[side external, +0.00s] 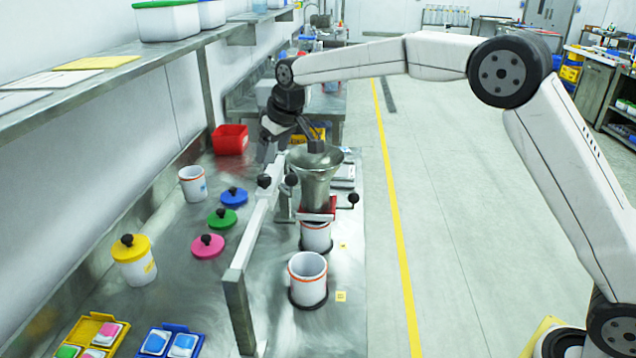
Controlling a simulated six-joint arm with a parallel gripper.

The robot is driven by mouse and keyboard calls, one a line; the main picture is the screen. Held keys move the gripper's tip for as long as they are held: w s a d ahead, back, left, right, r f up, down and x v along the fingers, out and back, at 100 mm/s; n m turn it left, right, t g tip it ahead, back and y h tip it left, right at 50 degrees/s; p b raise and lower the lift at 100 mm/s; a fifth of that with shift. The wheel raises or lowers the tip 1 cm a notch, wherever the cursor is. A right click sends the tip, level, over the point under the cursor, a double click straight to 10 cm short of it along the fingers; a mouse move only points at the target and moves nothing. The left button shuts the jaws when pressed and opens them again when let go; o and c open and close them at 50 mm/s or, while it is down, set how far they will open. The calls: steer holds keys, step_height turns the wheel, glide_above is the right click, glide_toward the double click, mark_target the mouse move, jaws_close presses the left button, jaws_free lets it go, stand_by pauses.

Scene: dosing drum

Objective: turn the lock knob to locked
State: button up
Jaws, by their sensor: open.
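The dosing drum (316,183) is a grey metal funnel-shaped vessel with a dark block at its top. It stands on a red-edged holder beside a grey rail. Black ball knobs show around it: one on the rail (264,181), one at the drum's left (291,179), and one on a lever at its right (353,198). I cannot tell which is the lock knob or how it is set. My gripper (288,139) is open, pointing down just behind and left of the drum's top. Its fingertips are partly hidden, and I cannot tell whether they touch anything.
A white cup (316,237) stands under the drum, and another (307,276) in front. The grey rail (250,240) crosses the bench. Coloured lids, a yellow-lidded jar (134,262), a white cup and a red bin (230,139) lie left.

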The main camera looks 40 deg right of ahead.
mark_target(265, 177)
steer(key=shift+f, duration=0.15)
steer(key=shift+x, duration=3.75)
jaws_close()
